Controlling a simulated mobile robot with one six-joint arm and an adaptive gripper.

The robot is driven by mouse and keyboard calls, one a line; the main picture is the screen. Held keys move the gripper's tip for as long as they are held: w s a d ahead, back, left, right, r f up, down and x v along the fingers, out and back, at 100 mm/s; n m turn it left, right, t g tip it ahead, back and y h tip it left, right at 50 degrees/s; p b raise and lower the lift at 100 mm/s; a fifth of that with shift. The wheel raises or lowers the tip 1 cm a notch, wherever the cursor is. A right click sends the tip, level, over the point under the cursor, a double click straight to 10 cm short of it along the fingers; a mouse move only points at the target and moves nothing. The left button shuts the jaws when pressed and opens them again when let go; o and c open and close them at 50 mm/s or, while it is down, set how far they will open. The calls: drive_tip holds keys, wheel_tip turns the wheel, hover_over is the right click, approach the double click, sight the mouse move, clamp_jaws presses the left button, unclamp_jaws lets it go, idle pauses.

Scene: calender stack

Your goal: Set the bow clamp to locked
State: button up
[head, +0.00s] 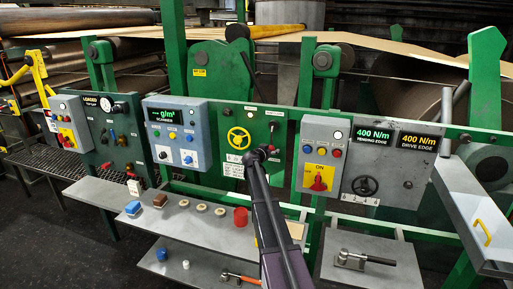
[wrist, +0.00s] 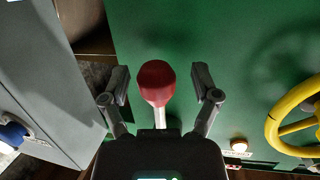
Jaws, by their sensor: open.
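A lever with a dark red knob (wrist: 157,82) and a pale stem stands out from the green panel (wrist: 225,35) in the wrist view. No readable label there confirms that it is the bow clamp. My gripper (wrist: 159,84) is open, with one finger on each side of the knob and a visible gap on both sides. In the head view my gripper (head: 267,150) is at the green panel, right of the yellow handwheel (head: 239,138). The red knob cannot be made out there.
A grey box (wrist: 45,75) borders the left. In the head view, the scanner box (head: 176,135) and grey control box (head: 318,180) flank the panel. A shelf (head: 205,228) holds small objects.

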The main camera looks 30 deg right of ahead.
drive_tip(key=s+a+f+n+g+y, duration=0.3)
drive_tip(key=s+a+f+y, duration=0.1)
drive_tip(key=s+a, duration=0.9)
drive_tip(key=s+a+f+n+g+y, duration=0.3)
drive_tip(key=s+a+f, duration=0.3)
drive_tip(key=s+a, duration=0.7)
drive_tip(key=s+a+f+n+g+y, duration=0.2)
drive_tip(key=s+a+f+n+y, duration=0.3)
drive_tip(key=s+a, duration=0.8)
drive_tip(key=shift+s+a+g+y, duration=0.4)
drive_tip(key=shift+a+y, duration=0.1)
drive_tip(key=shift+a, duration=0.6)
drive_tip(key=shift+w+d, duration=0.1)
